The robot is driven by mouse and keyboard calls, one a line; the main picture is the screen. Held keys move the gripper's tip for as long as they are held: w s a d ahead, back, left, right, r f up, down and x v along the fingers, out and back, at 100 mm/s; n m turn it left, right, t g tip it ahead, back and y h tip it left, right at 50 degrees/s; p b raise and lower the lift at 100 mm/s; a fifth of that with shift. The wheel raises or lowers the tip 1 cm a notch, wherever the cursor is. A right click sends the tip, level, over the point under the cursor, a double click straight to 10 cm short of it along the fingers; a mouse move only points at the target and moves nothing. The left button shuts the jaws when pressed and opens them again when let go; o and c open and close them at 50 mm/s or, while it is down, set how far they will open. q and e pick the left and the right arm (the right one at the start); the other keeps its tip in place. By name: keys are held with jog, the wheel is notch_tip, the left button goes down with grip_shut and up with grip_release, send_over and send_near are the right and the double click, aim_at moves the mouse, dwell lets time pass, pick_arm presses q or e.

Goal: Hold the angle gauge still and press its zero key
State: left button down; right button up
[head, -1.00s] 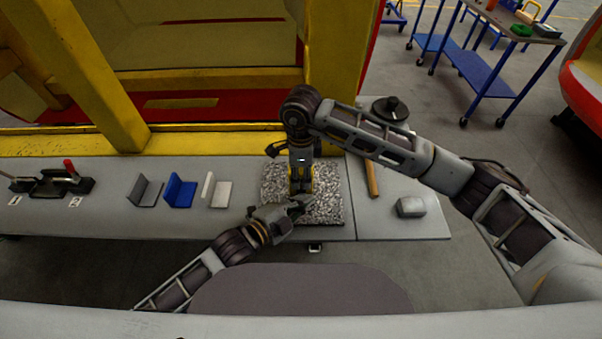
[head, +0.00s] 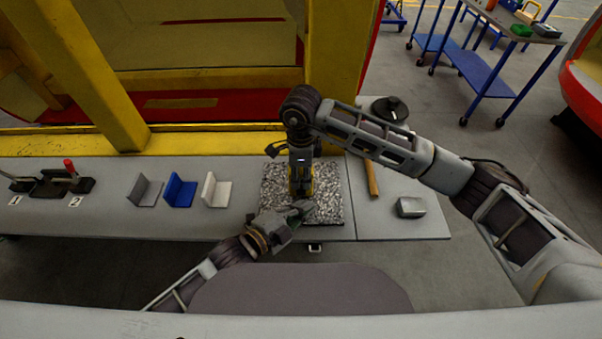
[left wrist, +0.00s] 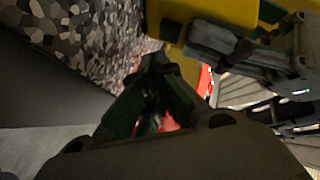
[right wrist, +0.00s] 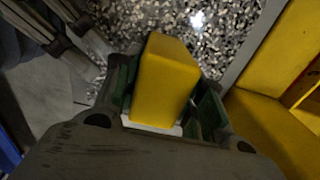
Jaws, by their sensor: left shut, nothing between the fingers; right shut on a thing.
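The angle gauge is a yellow block (right wrist: 165,80) between the fingers of my right gripper (right wrist: 160,110), over the speckled granite plate (right wrist: 115,20). In the head view the right gripper (head: 301,185) points down at the plate (head: 330,205) and mostly hides the gauge. My left gripper (head: 300,210) is shut and empty, low at the plate's front, just in front of the right gripper. In the left wrist view its fingertips (left wrist: 160,65) are close to the yellow gauge (left wrist: 195,15), and I cannot tell whether they touch it. The gauge's keys are not visible.
Grey, blue and white angle blocks (head: 180,190) stand left of the plate. A red-handled fixture (head: 70,175) is at the far left. A wooden-handled tool (head: 371,178), a grey block (head: 410,207) and a dark round object (head: 390,108) lie to the right.

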pick_arm(q)
jog(key=shift+s, duration=2.35)
pick_arm(e)
jog(key=o, duration=0.9)
jog(key=shift+o, duration=0.2)
jog(key=shift+r, duration=6)
